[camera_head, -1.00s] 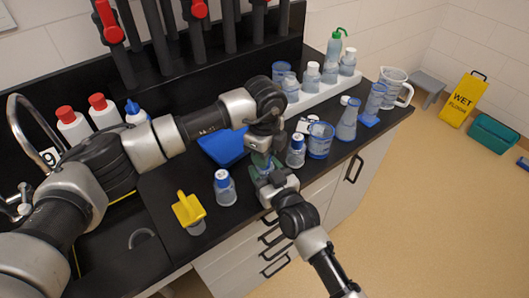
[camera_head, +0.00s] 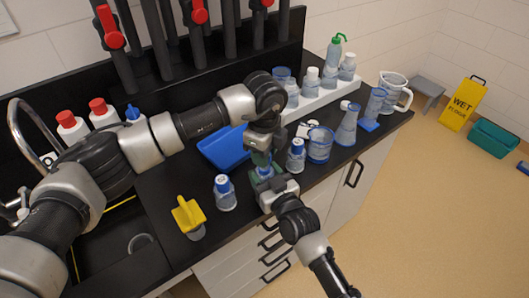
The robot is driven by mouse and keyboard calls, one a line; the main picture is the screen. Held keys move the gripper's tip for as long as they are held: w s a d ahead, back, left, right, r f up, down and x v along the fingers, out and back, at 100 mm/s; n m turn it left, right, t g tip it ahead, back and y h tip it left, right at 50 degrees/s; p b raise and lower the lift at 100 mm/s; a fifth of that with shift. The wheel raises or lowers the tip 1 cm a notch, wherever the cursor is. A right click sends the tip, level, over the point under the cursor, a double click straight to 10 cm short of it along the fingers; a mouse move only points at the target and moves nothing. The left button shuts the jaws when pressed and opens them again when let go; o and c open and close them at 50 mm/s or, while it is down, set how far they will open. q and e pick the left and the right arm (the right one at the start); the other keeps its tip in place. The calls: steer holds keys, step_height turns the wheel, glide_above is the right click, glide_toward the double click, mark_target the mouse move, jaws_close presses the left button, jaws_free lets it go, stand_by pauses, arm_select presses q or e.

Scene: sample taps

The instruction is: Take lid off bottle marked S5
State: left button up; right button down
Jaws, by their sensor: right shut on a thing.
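A bottle (camera_head: 264,171), of which only a small bluish part shows, stands between my two grippers near the counter's front edge. My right gripper (camera_head: 266,176) comes from the front and is shut on this bottle. My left gripper (camera_head: 261,156) points down right above it. The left fingers and the bottle's top are mostly hidden, so I cannot tell whether they grip the lid. Two other blue-lidded bottles stand near: one on the left (camera_head: 225,195) and one on the right (camera_head: 296,158). The labels are too small to read.
A blue tray (camera_head: 222,148) lies behind the grippers. A yellow-handled thing (camera_head: 188,214) stands at the front left. A beaker (camera_head: 320,146) and a flask (camera_head: 347,128) stand to the right. Several bottles stand on a white rack (camera_head: 318,97). The sink is at the left.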

arm_select(q)
steer(key=shift+r, duration=0.1)
steer(key=shift+r, duration=1.95)
arm_select(e)
steer(key=shift+c, duration=1.7)
jaws_free()
steer(key=shift+s, duration=0.1)
